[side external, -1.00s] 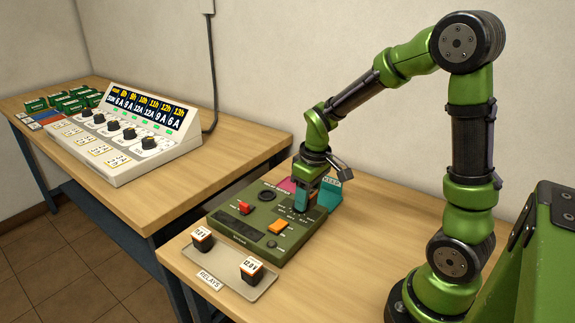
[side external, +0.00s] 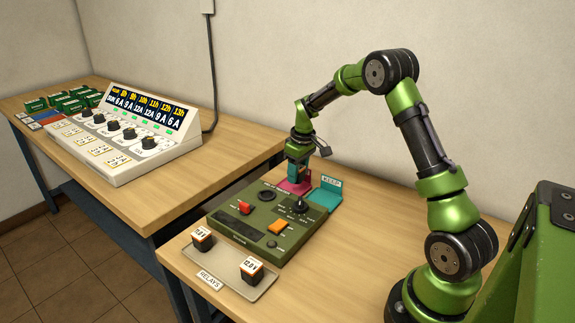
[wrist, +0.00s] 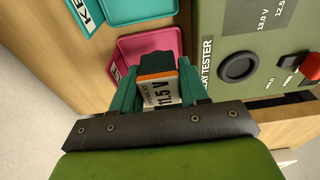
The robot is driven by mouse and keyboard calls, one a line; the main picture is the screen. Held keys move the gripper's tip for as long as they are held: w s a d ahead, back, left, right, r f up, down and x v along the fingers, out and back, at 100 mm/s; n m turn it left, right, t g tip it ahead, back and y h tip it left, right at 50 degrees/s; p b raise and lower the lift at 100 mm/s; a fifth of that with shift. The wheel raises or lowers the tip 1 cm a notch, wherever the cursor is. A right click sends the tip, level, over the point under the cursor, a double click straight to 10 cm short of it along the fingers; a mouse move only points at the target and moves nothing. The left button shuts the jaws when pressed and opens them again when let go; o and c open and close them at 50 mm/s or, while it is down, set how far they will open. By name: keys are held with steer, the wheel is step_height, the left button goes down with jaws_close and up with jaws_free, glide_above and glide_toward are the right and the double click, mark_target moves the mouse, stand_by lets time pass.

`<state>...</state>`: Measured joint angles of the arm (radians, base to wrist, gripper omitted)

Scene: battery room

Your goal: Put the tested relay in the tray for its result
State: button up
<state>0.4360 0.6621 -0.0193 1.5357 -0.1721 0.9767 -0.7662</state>
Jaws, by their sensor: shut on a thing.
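My gripper (wrist: 158,80) is shut on a relay (wrist: 163,92) with an orange-edged white label that seems to read 11.5 V. In the side view my gripper (side external: 297,176) hangs upright over or just in front of the pink tray (side external: 287,187); the exact height is hard to tell. In the wrist view the pink tray (wrist: 124,50) lies beyond the relay, partly hidden by it. The teal tray (side external: 325,197), labelled KEEP, sits right of the pink one. The pink tray's label is unreadable. The green relay tester (side external: 245,222) stands in front; its display looks dark.
A RELAYS holder (side external: 227,275) at the front edge carries two relays, one on the left (side external: 202,239) and one on the right (side external: 250,270). A charger console (side external: 130,135) and green boxes (side external: 72,101) stand on the other table. Bare wood lies right of the tester.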

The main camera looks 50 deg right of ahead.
steer(key=shift+w+d+f, duration=0.1)
steer(key=shift+w+d, duration=0.2)
steer(key=shift+w, duration=0.35)
steer(key=shift+w+d, duration=0.3)
steer(key=shift+w, duration=0.3)
steer(key=shift+f, duration=1.75)
steer(key=shift+f, duration=0.1)
steer(key=o, duration=0.8)
